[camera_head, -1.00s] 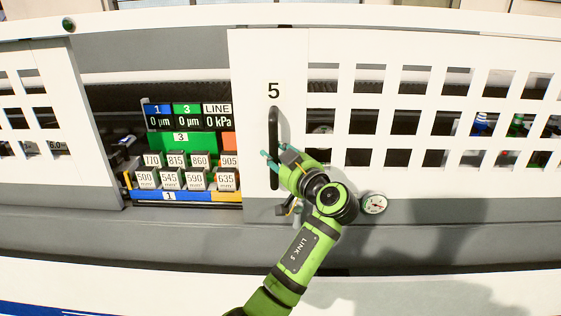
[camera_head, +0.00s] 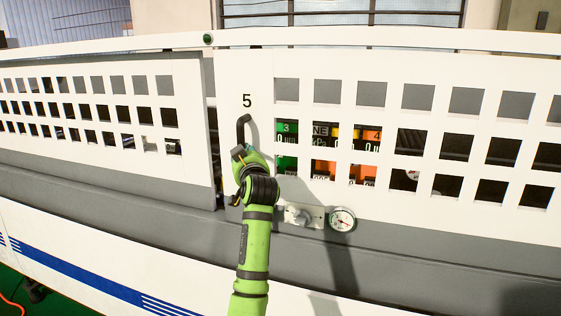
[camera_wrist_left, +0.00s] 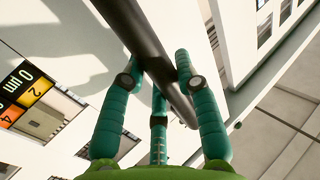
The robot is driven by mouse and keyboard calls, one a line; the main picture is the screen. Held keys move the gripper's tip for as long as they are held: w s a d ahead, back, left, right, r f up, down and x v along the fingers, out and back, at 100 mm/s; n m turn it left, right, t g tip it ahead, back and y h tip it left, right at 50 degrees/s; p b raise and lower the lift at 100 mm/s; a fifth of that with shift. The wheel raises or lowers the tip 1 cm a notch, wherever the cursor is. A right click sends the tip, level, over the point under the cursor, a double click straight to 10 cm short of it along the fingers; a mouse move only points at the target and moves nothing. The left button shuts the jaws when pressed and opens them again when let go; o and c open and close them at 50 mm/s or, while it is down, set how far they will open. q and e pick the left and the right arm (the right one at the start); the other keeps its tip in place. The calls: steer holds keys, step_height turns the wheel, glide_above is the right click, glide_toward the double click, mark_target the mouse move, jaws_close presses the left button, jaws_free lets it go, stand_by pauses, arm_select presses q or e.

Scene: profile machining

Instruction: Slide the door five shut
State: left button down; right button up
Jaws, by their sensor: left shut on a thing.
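Door five (camera_head: 262,72) is a white sliding panel with square openings, marked with a black 5. Its left edge is close to the neighbouring white door (camera_head: 190,90), with a narrow dark gap (camera_head: 212,130) between them. Its black upright handle (camera_head: 243,130) is near that edge. My left gripper (camera_head: 241,155) is shut on the handle. In the left wrist view the teal fingers (camera_wrist_left: 155,72) close around the black bar (camera_wrist_left: 135,35). The lower part of the handle is hidden behind my gripper in the head view. My right gripper is not in view.
Coloured displays (camera_head: 287,128) show through the door's openings. A round gauge (camera_head: 342,219) and a small metal fitting (camera_head: 303,214) sit on the grey sill below the door. A white ledge with blue stripes (camera_head: 90,285) runs along the front.

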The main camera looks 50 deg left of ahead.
arm_select(q)
steer(key=s+a, duration=0.5)
steer(key=a, duration=0.3)
steer(key=shift+a, duration=0.15)
steer(key=c, duration=0.9)
jaws_free()
steer(key=v, duration=1.2)
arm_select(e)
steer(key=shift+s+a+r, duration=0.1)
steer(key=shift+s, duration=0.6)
arm_select(q)
steer(key=shift+w+r, duration=0.1)
